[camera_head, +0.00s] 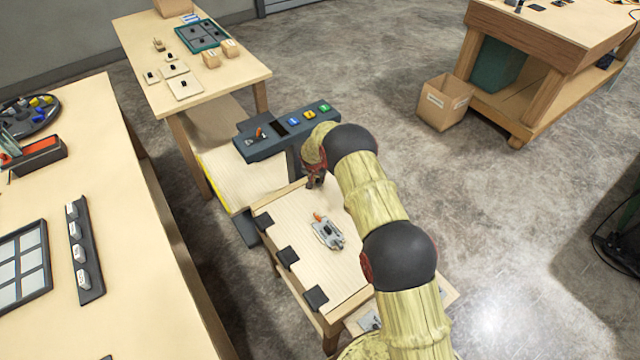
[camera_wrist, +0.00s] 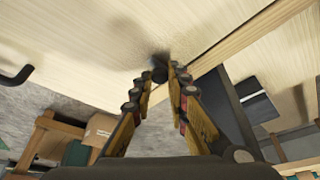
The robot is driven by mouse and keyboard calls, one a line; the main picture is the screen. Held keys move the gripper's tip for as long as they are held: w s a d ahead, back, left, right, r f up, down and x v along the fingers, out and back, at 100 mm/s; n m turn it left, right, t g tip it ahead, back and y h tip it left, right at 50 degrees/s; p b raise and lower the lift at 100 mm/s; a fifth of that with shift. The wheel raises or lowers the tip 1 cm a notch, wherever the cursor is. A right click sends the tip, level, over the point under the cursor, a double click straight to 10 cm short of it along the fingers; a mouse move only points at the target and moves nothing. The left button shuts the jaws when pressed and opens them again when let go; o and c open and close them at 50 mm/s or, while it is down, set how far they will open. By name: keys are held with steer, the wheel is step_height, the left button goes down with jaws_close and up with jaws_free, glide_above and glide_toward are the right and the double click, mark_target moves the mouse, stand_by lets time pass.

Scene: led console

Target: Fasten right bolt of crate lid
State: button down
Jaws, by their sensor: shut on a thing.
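The crate lid (camera_head: 290,210) is a pale wooden panel, seen closed flat in the head view, with black hinge-like pieces along its left side. My gripper (camera_head: 315,184) is at the lid's far edge, partly covered by my arm. In the wrist view, the fingertips of my gripper (camera_wrist: 166,76) close around a small dark knob (camera_wrist: 159,73) against the pale wood by the edge strip. It appears to be the right bolt; most of it is hidden by the fingers, so its position cannot be told. The wood fills the upper part of the wrist view.
A grey fitting with an orange tip (camera_head: 327,233) sits mid-lid. A dark console (camera_head: 282,132) with coloured buttons stands just beyond the crate. A long table (camera_head: 130,270) is at left, another table (camera_head: 135,50) behind. Open floor lies to the right, with a cardboard box (camera_head: 444,102).

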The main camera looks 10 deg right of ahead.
steer(key=shift+w+a+r, duration=0.1)
steer(key=shift+w+r, duration=0.1)
steer(key=shift+w, duration=0.05)
steer(key=c, duration=2)
jaws_free()
steer(key=shift+w+f, duration=0.1)
steer(key=shift+o, duration=1.4)
steer(key=v, duration=1.2)
steer(key=shift+s, duration=0.2)
steer(key=shift+f, duration=0.1)
